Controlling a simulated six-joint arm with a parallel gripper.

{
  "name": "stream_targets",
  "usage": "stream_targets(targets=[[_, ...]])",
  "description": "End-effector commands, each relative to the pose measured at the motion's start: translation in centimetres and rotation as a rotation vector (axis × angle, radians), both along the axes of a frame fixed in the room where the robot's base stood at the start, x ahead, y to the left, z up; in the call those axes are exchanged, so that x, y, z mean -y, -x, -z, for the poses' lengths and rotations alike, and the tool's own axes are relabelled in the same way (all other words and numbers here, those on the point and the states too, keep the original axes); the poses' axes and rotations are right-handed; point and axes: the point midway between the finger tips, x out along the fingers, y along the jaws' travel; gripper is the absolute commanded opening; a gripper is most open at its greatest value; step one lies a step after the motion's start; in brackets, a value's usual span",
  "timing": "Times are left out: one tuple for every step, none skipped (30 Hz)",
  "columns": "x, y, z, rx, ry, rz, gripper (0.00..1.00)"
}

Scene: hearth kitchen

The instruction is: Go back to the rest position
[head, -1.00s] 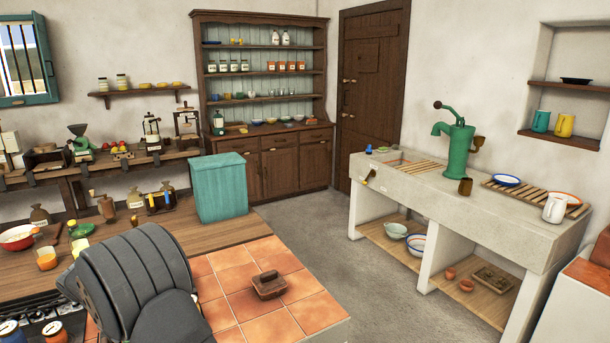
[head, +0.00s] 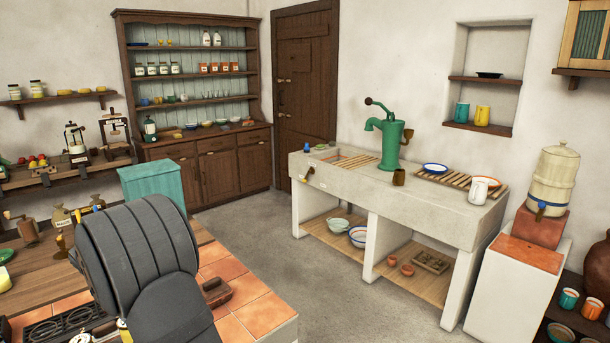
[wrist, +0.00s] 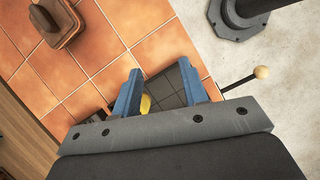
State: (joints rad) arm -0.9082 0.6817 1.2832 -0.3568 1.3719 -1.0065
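My gripper (wrist: 160,68) shows in the wrist view as two blue fingers spread apart, pointing down over the tiled top. The fingers are open. A small yellow thing (wrist: 146,103) shows beside the left finger, partly hidden; I cannot tell whether it touches. A dark gridded panel (wrist: 172,88) lies behind the fingers. In the head view only my dark ribbed arm shows at the lower left; the gripper is hidden there.
A brown handled block (head: 215,291) lies on the orange tiled counter (head: 262,312); it also shows in the wrist view (wrist: 58,22). A teal bin (head: 152,184) stands behind. A rod with a pale knob (wrist: 262,72) sticks out right of the fingers. The floor (head: 300,250) toward the stone sink (head: 440,212) is clear.

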Motion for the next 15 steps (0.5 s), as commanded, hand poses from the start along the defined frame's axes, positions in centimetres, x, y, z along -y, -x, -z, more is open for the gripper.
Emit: stream_targets(targets=[[0.9, -0.8, 0.1, 0.000, 0.000, 0.041, 0.40], [1.3, -1.3, 0.2, 0.000, 0.001, 0.064, 0.40], [1.9, -1.8, 0.2, 0.000, 0.001, 0.096, 0.40], [2.4, -2.2, 0.3, 0.000, 0.001, 0.118, 0.40], [2.8, -2.6, 0.3, 0.000, 0.001, 0.142, 0.40], [3.4, -3.1, 0.3, 0.000, 0.000, 0.173, 0.40], [3.9, -3.5, 0.4, 0.000, 0.000, 0.196, 0.40], [4.3, -3.9, 0.4, 0.000, -0.001, 0.220, 0.40], [5.0, -4.3, 0.5, 0.001, -0.001, 0.251, 0.40], [5.5, -4.7, 0.5, 0.000, 0.000, 0.274, 0.40], [5.9, -5.0, 0.5, 0.000, 0.000, 0.298, 0.40], [6.6, -5.5, 0.6, 0.000, 0.001, 0.328, 0.40], [7.1, -5.9, 0.6, 0.000, 0.002, 0.351, 0.40], [7.6, -6.2, 0.7, 0.000, 0.002, 0.375, 0.40], [8.3, -6.7, 0.8, 0.001, 0.001, 0.406, 0.40]])
